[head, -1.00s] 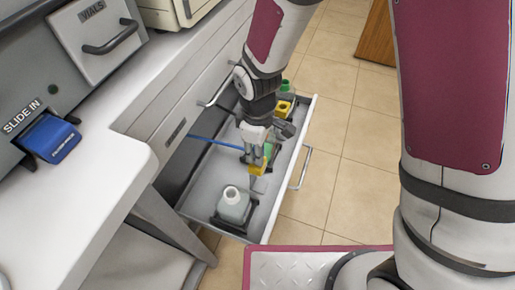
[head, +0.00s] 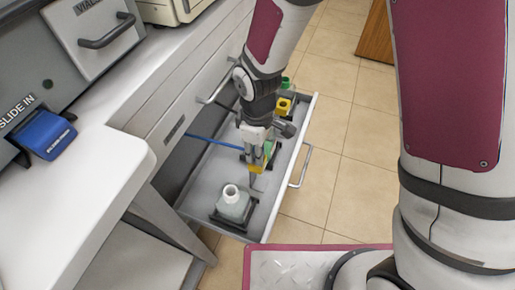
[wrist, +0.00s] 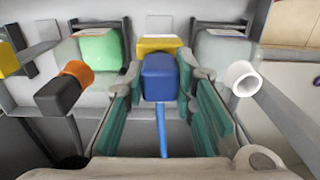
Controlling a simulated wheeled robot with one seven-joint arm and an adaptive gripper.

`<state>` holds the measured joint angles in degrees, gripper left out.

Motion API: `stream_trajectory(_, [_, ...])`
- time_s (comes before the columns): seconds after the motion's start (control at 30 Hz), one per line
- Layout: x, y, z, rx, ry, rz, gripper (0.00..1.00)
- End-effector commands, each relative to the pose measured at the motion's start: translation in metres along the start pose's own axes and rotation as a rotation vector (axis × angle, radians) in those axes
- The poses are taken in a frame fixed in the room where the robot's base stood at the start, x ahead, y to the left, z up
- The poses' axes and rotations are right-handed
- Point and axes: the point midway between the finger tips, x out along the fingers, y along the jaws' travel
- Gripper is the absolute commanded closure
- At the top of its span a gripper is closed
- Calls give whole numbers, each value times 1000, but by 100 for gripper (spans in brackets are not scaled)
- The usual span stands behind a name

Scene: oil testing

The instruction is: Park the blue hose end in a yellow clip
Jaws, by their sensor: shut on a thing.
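In the wrist view the blue hose end (wrist: 160,78) sits between the fingertips of my gripper (wrist: 160,88), which is shut on it. The thin blue hose (wrist: 162,130) runs back from it toward the camera. A yellow clip (wrist: 159,44) lies straight behind the hose end, which covers its lower part; I cannot tell whether they touch. In the head view my gripper (head: 257,158) points down into the open drawer, right at this yellow clip (head: 257,169). The hose (head: 212,143) reaches it from the left. The hose end is hidden there.
A bottle with a white neck (head: 231,204) stands in a dark holder at the drawer's near end. A green bottle (wrist: 98,47) with an orange neck is left of the clip in the wrist view. Another yellow clip (head: 284,105) is farther back. The drawer wall (head: 290,165) is close.

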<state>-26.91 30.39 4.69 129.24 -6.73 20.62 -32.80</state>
Motion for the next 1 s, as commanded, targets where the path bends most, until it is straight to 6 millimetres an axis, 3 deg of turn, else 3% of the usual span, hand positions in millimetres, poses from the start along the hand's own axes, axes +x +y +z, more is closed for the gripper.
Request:
stream_trajectory(0.47, [6,0,0,0,0,0,100])
stream_trajectory(0.5, [6,0,0,0,0,0,71])
stream_trajectory(0.6, [6,0,0,0,0,0,52])
stream_trajectory(1.0, [-1,1,-1,1,3,2,52])
